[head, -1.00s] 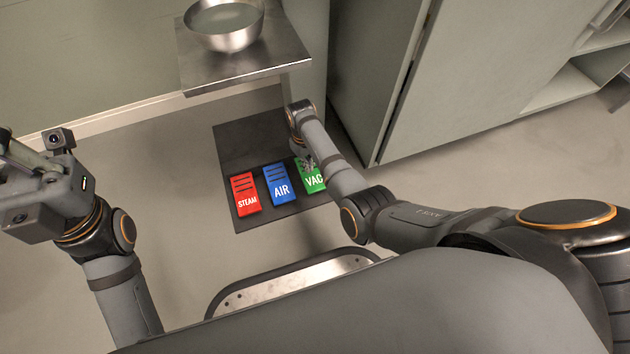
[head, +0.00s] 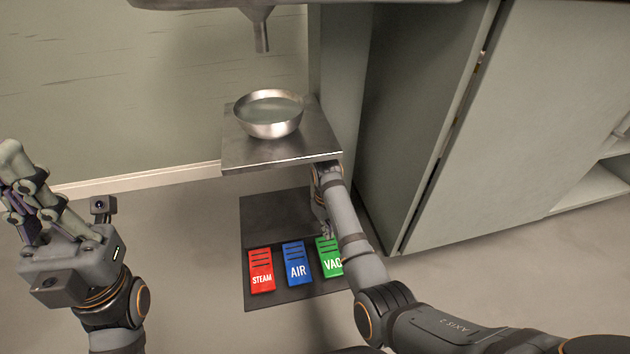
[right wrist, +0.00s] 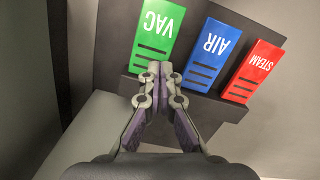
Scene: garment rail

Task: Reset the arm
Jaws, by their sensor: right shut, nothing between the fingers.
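My right arm reaches down beside the metal shelf. Its gripper (head: 328,232) is shut and empty, with its fingertips close to the far edge of the green VAC pedal (head: 328,256); I cannot tell if they touch. In the right wrist view the closed fingertips (right wrist: 158,72) show against the edge of the VAC pedal (right wrist: 158,34). The blue AIR pedal (head: 297,265) and red STEAM pedal (head: 261,272) sit to its left. My arm hides part of the VAC pedal. My left gripper (head: 22,190) is raised at the left, away from everything; its finger opening is unclear.
A dark pedal plate (head: 262,212) lies on the floor. Above it, a metal shelf (head: 245,152) bears a steel bowl (head: 270,125), under a funnel-shaped spout (head: 261,32). A grey-green cabinet (head: 440,120) stands to the right of my right arm. Floor at the left is clear.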

